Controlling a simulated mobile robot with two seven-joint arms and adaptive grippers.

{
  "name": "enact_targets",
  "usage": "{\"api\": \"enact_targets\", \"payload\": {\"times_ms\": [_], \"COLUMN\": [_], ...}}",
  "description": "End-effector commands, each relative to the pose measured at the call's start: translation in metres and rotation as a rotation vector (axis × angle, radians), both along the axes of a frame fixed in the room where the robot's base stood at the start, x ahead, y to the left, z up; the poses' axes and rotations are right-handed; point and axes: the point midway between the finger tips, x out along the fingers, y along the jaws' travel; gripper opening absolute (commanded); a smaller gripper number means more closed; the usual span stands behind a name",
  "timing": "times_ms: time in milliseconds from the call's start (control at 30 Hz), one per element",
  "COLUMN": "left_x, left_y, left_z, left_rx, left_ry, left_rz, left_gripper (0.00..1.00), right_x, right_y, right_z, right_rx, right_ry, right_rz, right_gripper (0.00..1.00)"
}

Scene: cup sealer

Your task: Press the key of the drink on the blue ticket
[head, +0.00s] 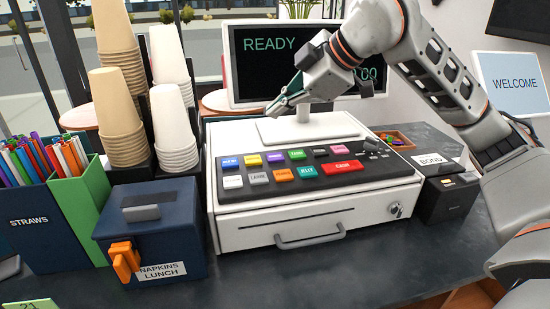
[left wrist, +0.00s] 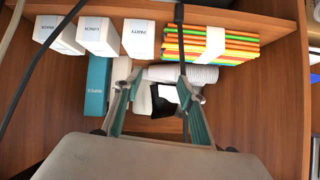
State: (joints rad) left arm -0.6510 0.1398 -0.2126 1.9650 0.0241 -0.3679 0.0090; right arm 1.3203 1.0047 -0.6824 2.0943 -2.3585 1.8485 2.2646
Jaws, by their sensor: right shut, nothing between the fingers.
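The white cash register (head: 310,215) stands on the dark counter in the head view, with two rows of coloured keys on its sloped black top. A blue key (head: 229,162) is at the left end of the back row, and a large red key (head: 342,167) is at the right of the front row. Most key lettering is too small to read. My right gripper (head: 278,106) is shut and empty, above the back of the register in front of the screen. No blue ticket shows. My left gripper (left wrist: 158,85) is open, facing a wooden shelf in the left wrist view.
A monitor (head: 255,65) reading READY stands behind the register. Cup stacks (head: 120,120), a straw box (head: 45,225) and a blue napkin box (head: 150,225) stand left. A dark box (head: 445,200) stands right. A green ticket (head: 32,304) lies at the lower left.

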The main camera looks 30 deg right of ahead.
Motion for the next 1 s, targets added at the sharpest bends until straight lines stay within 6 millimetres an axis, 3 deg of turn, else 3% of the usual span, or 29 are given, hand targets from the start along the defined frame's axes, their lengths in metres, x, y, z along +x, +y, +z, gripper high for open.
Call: {"api": "enact_targets", "payload": {"times_ms": [500, 700, 1000], "left_x": [-0.014, -0.006, 0.0], "left_y": [0.002, 0.004, 0.006], "left_z": [-0.063, -0.059, -0.051], "left_rx": [0.014, 0.024, 0.026], "left_ry": [0.044, 0.021, 0.005], "left_rz": [-0.004, -0.005, -0.002], "left_gripper": [0.4, 0.4, 0.4], "right_x": [0.001, 0.0, 0.0], "right_y": [0.0, 0.0, 0.0], "right_z": [-0.07, -0.081, -0.079], "right_rx": [0.0, 0.0, 0.0], "right_ry": [0.006, 0.002, 0.0], "right_rz": [0.0, 0.0, 0.0], "right_gripper": [0.0, 0.0, 0.0]}}
